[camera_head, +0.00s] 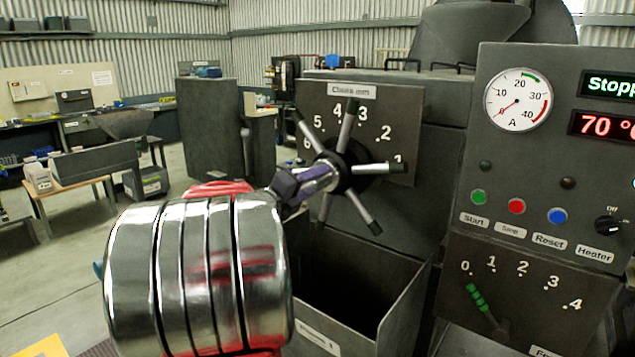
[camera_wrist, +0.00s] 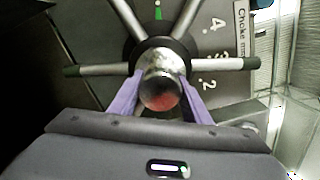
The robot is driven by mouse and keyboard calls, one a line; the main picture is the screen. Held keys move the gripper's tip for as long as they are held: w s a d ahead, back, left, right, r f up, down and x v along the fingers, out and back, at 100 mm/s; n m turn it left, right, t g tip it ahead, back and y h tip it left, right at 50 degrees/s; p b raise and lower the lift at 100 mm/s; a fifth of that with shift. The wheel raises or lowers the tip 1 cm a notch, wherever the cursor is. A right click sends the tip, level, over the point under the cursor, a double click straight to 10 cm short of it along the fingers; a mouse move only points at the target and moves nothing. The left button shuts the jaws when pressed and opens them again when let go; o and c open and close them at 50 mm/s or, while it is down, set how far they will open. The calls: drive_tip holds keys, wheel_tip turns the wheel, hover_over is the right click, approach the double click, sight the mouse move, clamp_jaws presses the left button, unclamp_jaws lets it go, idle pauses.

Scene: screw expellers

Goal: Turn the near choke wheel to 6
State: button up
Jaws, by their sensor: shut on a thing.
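The near choke wheel (camera_head: 345,170) has several grey spokes with dark tips and a black centre. It stands in front of a grey plate (camera_head: 402,118) numbered 1 to 6, with 1 at the right and 6 at the left. My gripper (camera_head: 318,178) is shut on the wheel's hub. In the wrist view its purple fingers (camera_wrist: 160,98) lie on either side of the shiny round hub (camera_wrist: 160,75). A green mark (camera_wrist: 158,11) shows above the black centre in the wrist view; the number it points at is out of that view. My gripper partly hides the wheel's left side.
An open grey bin (camera_head: 392,312) stands below the wheel. At the right is a control panel (camera_head: 545,120) with a gauge, buttons and a lower lever (camera_head: 480,302) on a 0 to 4 scale. A low bench (camera_head: 85,180) stands at the far left, with open floor before it.

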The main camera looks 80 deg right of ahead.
drive_tip(key=shift+s, duration=0.1)
drive_tip(key=o, duration=1.5)
drive_tip(key=v, duration=1.4)
drive_tip(key=shift+d, duration=0.15)
